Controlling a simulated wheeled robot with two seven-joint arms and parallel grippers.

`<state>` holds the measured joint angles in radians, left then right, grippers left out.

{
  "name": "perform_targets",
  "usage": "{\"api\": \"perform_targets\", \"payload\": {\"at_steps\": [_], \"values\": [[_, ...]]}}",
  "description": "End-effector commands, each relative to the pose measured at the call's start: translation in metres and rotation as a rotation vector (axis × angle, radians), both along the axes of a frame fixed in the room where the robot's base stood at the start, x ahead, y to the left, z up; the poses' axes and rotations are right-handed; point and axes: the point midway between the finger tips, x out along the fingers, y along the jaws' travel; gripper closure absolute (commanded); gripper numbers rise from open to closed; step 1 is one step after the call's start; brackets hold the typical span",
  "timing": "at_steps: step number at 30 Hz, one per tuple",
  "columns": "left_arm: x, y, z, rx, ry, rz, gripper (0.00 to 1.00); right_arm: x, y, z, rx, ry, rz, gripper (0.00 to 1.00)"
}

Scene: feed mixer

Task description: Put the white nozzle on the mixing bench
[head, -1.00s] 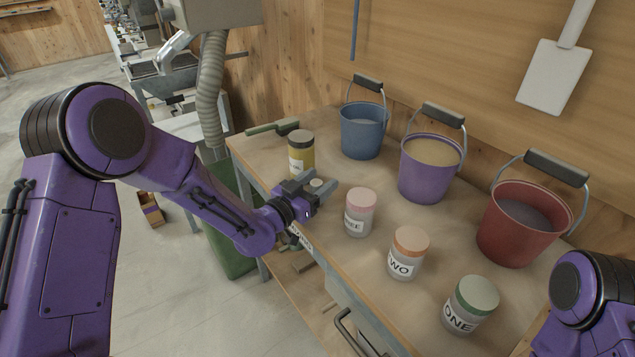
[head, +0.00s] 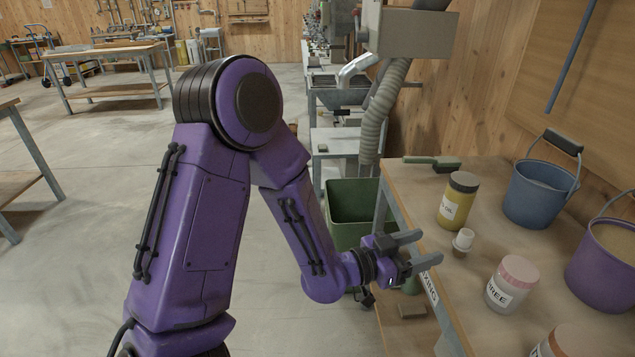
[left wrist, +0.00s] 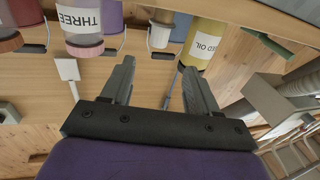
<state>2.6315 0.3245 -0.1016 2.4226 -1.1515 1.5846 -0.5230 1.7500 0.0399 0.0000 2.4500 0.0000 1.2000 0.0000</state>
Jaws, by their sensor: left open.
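The small white nozzle (head: 463,240) stands upright on the mixing bench (head: 480,175), between the yellow seed oil jar and the pink-lidded jar. Its lower part looks brownish. My left gripper (head: 425,248) is open and empty at the bench's left edge, its fingers pointing toward the nozzle but apart from it. In the left wrist view the nozzle (left wrist: 160,36) shows beyond the gap between the open fingertips (left wrist: 157,67). My right gripper is not in view.
The seed oil jar (head: 458,200), the jar labelled THREE (head: 511,285), a blue bucket (head: 540,195) and a purple bucket (head: 607,265) stand around the nozzle. A green-handled tool (head: 432,162) lies at the bench's far end. A green bin (head: 352,205) stands beside the bench.

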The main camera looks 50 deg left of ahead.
Motion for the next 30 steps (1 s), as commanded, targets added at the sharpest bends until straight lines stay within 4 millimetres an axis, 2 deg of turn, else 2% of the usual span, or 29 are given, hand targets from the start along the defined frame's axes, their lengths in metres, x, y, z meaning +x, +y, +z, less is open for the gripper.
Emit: {"api": "perform_targets", "payload": {"at_steps": [2,5,6,8,9,11,12,15,18,21,30], "values": [[-0.003,0.004,-0.031,-0.009,0.096,0.040,0.40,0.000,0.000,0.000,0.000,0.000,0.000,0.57],[-0.023,0.019,-0.112,-0.036,0.351,0.168,0.40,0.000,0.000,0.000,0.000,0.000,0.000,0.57],[-0.042,0.027,-0.153,-0.047,0.484,0.243,0.40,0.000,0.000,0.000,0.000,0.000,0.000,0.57],[-0.080,0.040,-0.211,-0.058,0.683,0.369,0.40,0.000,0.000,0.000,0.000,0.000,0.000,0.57],[-0.110,0.049,-0.244,-0.060,0.803,0.458,0.40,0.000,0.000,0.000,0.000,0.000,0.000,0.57],[-0.157,0.060,-0.283,-0.059,0.958,0.586,0.40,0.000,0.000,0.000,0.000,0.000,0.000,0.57],[-0.187,0.067,-0.302,-0.051,1.044,0.665,0.40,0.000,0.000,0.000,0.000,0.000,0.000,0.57],[-0.247,0.080,-0.330,-0.033,1.191,0.823,0.40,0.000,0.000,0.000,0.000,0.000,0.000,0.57],[-0.278,0.086,-0.339,-0.021,1.255,0.908,0.40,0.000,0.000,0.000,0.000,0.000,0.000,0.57],[-0.286,0.088,-0.341,-0.019,1.269,0.932,0.40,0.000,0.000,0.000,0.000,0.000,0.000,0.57],[-0.284,0.088,-0.341,-0.020,1.265,0.930,0.40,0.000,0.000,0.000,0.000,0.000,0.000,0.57]]}}
